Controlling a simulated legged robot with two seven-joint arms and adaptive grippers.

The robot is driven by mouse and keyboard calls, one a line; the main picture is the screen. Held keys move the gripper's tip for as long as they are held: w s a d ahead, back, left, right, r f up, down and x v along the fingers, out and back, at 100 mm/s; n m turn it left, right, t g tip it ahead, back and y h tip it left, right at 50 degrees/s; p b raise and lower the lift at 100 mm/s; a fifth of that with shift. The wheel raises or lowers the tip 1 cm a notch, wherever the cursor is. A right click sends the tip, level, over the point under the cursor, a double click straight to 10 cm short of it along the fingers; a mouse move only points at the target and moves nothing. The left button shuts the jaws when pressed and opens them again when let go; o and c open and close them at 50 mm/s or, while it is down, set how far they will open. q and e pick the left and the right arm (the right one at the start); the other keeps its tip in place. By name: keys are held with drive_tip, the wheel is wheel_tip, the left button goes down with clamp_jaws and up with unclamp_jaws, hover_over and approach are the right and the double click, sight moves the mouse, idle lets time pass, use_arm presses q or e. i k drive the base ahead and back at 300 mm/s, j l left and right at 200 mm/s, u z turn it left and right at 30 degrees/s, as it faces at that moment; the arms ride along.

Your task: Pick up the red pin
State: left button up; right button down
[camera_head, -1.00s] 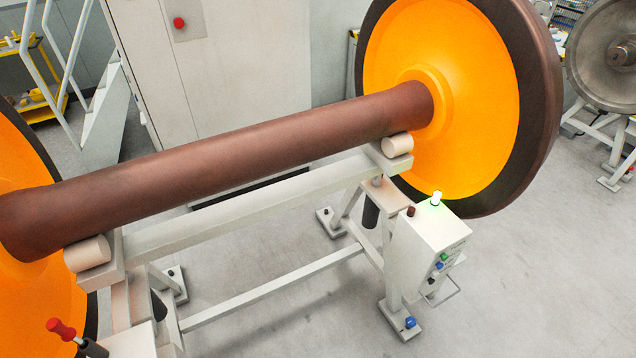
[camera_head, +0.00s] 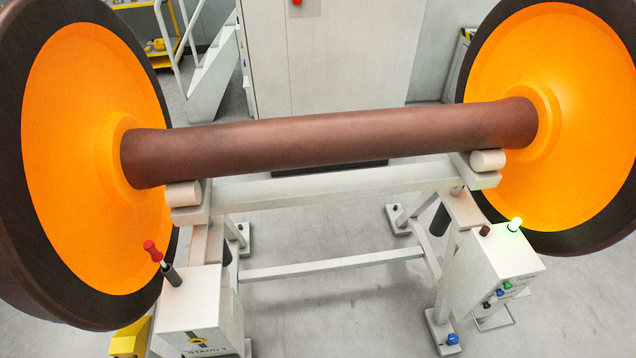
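The red pin (camera_head: 152,250) shows its red handle at the lower left in the head view. It stands tilted beside or in a dark, grey-topped post (camera_head: 171,276) on top of the white left stand box (camera_head: 190,303); I cannot tell how the two join. Neither of my grippers is in view.
A brown axle (camera_head: 330,140) with two orange wheels (camera_head: 85,150) rests on rollers (camera_head: 184,194) of a white gantry (camera_head: 330,187). A control box (camera_head: 497,258) with a lit green lamp stands at right. A yellow block (camera_head: 130,340) is at lower left. Floor shows between the legs.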

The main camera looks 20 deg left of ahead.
sight(157, 256)
drive_tip(key=u, duration=2.05)
drive_tip(key=z, duration=1.7)
drive_tip(key=u, duration=1.65)
drive_tip(key=i+l+z, duration=0.1)
drive_tip(key=i+z, duration=0.15)
drive_tip(key=z, duration=0.15)
